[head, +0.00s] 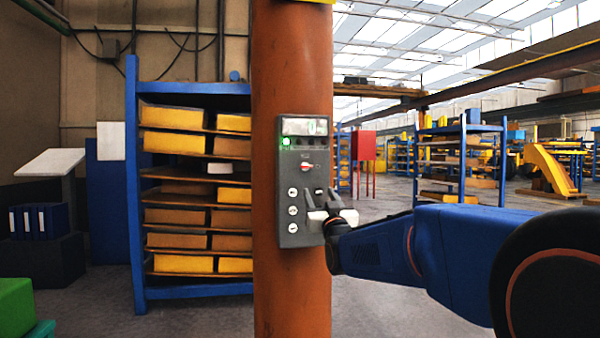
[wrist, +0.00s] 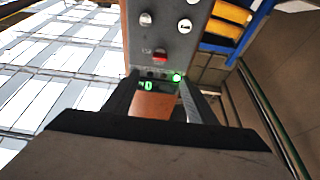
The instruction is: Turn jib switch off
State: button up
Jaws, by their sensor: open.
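A grey control panel (head: 285,160) is fixed to an orange column (head: 290,70). Its red and white switch (head: 307,170) sits mid-panel and appears slanted; the label above it is too small to read. In the wrist view the switch is a red knob (wrist: 160,57) near the finger tips. A green lamp (head: 286,141) is lit at the upper left of the panel, and the display (wrist: 147,86) reads a green 0. My gripper (head: 323,202) is open and empty at the panel's lower right, below the switch. I cannot tell whether it touches the panel. It hides some lower right controls.
Several round white buttons (head: 293,210) line the panel's lower left. A blue rack (head: 133,200) with yellow boxes stands behind the column at left. A red cabinet (head: 363,146) and more racks stand farther back at right. The floor between is open.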

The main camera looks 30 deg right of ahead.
aim_at(307, 168)
jog(key=x, duration=1.7)
jog(key=shift+w+r, duration=0.1)
jog(key=shift+w, duration=0.05)
jog(key=shift+c, duration=0.7)
jog(key=c, duration=0.9)
